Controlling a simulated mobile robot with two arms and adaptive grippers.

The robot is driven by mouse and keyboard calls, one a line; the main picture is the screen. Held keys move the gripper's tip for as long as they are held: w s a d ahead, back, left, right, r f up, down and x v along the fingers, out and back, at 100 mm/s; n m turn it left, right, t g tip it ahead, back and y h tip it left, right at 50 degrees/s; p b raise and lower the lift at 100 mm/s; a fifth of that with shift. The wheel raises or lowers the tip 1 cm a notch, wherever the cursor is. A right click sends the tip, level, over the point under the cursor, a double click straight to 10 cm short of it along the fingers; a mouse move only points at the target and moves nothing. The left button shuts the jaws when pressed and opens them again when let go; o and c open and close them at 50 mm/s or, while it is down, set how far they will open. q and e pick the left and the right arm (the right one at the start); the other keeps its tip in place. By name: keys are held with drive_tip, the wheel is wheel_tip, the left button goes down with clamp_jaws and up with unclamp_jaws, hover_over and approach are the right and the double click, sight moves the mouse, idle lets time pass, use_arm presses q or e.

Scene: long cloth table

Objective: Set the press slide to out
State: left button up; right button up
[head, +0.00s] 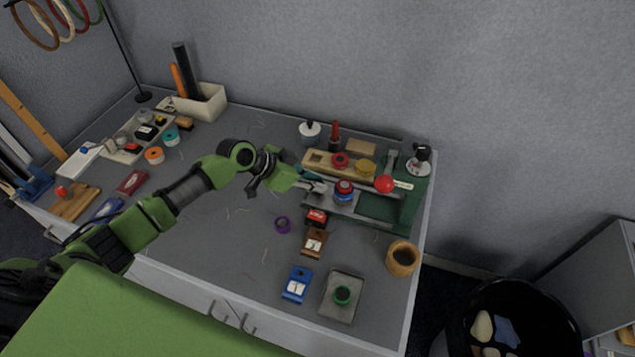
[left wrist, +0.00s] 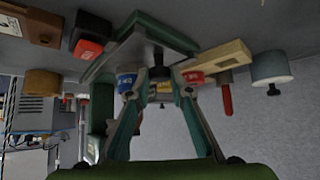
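The press (head: 408,205) has a green body and base at the right end of the table, with a red ball (head: 384,183) on its lever. Its grey slide plate (head: 343,209) reaches out to the left of the green frame. A red and blue stamp-like piece (head: 343,192) stands at the slide. My left gripper (head: 315,186) is at the slide's left end. In the left wrist view its fingertips (left wrist: 163,88) are apart, with a black knob (left wrist: 158,72) between or just beyond them. I cannot tell if they grip it. My right gripper is out of view.
A wooden rack (head: 318,163) with round pieces stands behind the slide. A wooden cup (head: 402,259) stands at the right edge. The table's middle left is mostly clear.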

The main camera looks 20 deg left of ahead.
use_arm(q)
drive_tip(key=shift+o, duration=1.4)
drive_tip(key=shift+a, duration=0.3)
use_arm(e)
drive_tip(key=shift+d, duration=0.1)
use_arm(q)
drive_tip(key=v, duration=1.2)
drive_tip(key=shift+s, duration=0.1)
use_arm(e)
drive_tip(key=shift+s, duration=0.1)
